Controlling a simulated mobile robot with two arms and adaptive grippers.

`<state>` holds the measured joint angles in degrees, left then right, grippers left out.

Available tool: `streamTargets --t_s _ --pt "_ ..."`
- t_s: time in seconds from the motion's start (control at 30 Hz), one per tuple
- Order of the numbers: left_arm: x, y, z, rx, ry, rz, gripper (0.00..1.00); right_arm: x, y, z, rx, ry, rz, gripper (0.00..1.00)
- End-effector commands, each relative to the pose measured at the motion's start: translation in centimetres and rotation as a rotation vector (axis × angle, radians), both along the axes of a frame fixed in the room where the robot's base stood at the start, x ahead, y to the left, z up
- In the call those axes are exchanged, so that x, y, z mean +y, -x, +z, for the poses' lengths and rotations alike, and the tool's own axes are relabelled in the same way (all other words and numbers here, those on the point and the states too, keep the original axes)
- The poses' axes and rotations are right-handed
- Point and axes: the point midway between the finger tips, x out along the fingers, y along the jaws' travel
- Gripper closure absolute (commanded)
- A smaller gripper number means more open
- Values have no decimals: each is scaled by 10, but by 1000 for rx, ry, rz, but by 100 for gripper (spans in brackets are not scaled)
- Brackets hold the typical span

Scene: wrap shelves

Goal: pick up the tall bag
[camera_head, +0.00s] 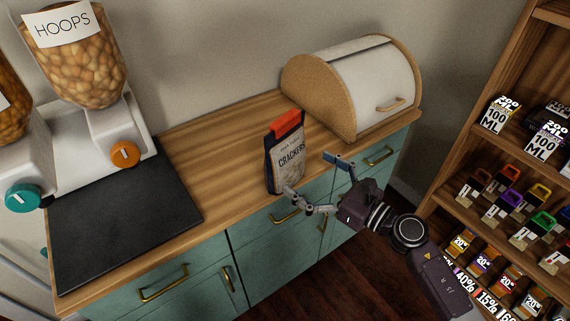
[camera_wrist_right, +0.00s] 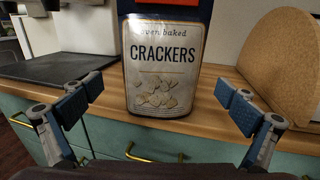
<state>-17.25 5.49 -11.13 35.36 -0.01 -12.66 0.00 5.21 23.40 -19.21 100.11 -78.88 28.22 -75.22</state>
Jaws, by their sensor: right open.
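The tall bag (camera_head: 286,153) is a dark crackers bag with an orange top and a pale label. It stands upright near the front edge of the wooden counter. In the right wrist view the bag (camera_wrist_right: 162,65) fills the middle, its label facing my gripper. My right gripper (camera_head: 309,177) is open in front of the bag, at the counter's front edge. In the right wrist view its two blue-padded fingers (camera_wrist_right: 158,106) are spread wide, one on each side of the bag's lower part, with nothing between them. My left gripper is not in view.
A white and wood bread box (camera_head: 356,85) stands on the counter right of the bag. A dark mat (camera_head: 120,215) and food dispensers (camera_head: 75,55) are to the left. A shelf (camera_head: 478,152) with small packages stands at the right. Bare counter (camera_head: 215,140) lies left of the bag.

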Motion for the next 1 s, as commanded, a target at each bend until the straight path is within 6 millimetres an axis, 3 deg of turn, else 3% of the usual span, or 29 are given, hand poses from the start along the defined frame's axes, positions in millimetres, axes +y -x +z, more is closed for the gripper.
streamTargets --t_s 0.1,0.23,0.53,0.87,1.0 --pt "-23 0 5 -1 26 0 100 11 -9 5 -12 6 3 0" --pt "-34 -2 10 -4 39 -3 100 21 -18 4 -9 4 3 0" --pt "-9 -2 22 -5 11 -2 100 49 -44 3 -6 1 2 0" --pt "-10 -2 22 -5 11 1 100 56 -50 1 -5 3 1 0" --pt "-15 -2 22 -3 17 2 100 55 -50 1 -5 3 1 12"
